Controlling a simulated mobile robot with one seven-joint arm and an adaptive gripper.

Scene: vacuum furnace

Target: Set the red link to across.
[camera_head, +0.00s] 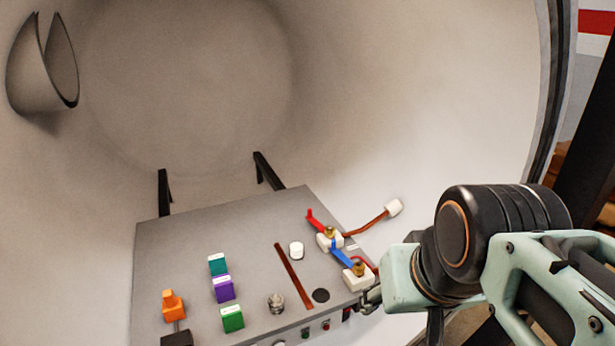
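The red link (316,221) is a short red bar on the grey panel's right side. One end is at a brass knob on a white block, and the bar points up and left from there, its far end over the panel top. The blue link (342,257) lies just below it, with a similar knob and white block, also pointing up and left. My gripper (371,297) is at the panel's right edge, just right of the blue link's block and below the red link. It is mostly hidden by my arm, so I cannot see whether its fingers are apart.
A copper lead (366,225) sticks out right of the red link. The curved furnace wall (440,90) surrounds everything.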

